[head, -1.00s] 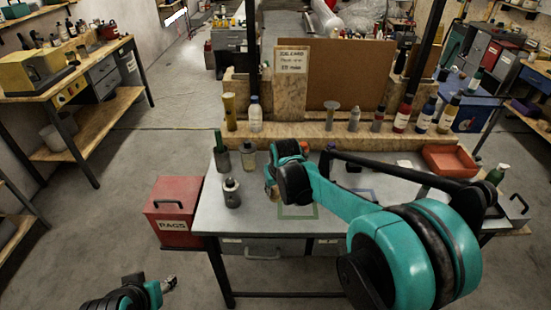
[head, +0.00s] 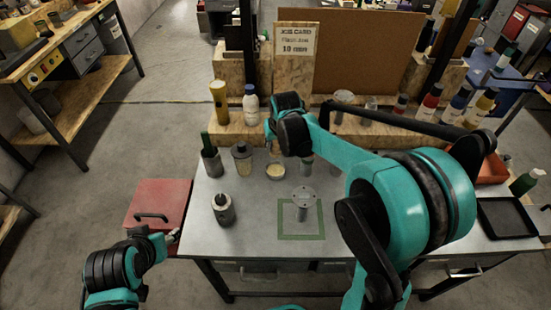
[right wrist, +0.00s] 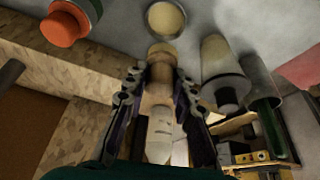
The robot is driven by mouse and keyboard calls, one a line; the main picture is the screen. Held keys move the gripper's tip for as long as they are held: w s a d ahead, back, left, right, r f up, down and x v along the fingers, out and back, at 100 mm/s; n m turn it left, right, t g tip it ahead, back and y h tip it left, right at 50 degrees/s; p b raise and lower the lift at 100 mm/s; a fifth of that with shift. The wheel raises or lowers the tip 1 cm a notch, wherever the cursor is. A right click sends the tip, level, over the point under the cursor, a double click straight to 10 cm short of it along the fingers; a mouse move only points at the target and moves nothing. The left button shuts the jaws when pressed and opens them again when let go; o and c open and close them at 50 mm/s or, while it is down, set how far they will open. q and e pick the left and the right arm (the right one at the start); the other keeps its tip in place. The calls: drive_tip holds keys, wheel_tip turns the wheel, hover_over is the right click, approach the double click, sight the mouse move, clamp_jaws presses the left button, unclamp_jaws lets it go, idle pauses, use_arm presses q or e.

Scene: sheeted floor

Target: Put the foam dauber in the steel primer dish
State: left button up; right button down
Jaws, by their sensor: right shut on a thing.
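The steel primer dish (head: 275,171) is a small round dish with pale yellow contents, standing on the grey bench near its back edge. It also shows at the top of the right wrist view (right wrist: 165,18). My right gripper (right wrist: 160,78) is shut on the foam dauber (right wrist: 160,62), a tan cylinder whose end points towards the dish. In the head view the right gripper (head: 271,130) is just behind and above the dish, partly hidden by my arm. Whether the dauber touches the dish is unclear. My left gripper (head: 171,237) is low at the left, beside the bench; its jaw opening is unclear.
A dark pot with a green handle (head: 211,155), a lidded jar (head: 242,158) and a metal canister (head: 223,208) stand left of the dish. A flat-topped metal piece (head: 303,200) stands in a green square. A wooden ledge with bottles (head: 250,105) runs behind.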

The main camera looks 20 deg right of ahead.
drive_tip(key=shift+w+f, duration=0.2)
drive_tip(key=shift+f, duration=0.05)
wheel_tip(320, 180, down, 10)
drive_tip(key=b, duration=0.4)
drive_tip(key=shift+r, duration=0.25)
drive_tip(key=c, duration=1.7)
unclamp_jaws()
drive_tip(key=shift+f, duration=0.2)
drive_tip(key=o, duration=0.4)
drive_tip(key=shift+o, duration=0.2)
drive_tip(key=shift+r, duration=0.2)
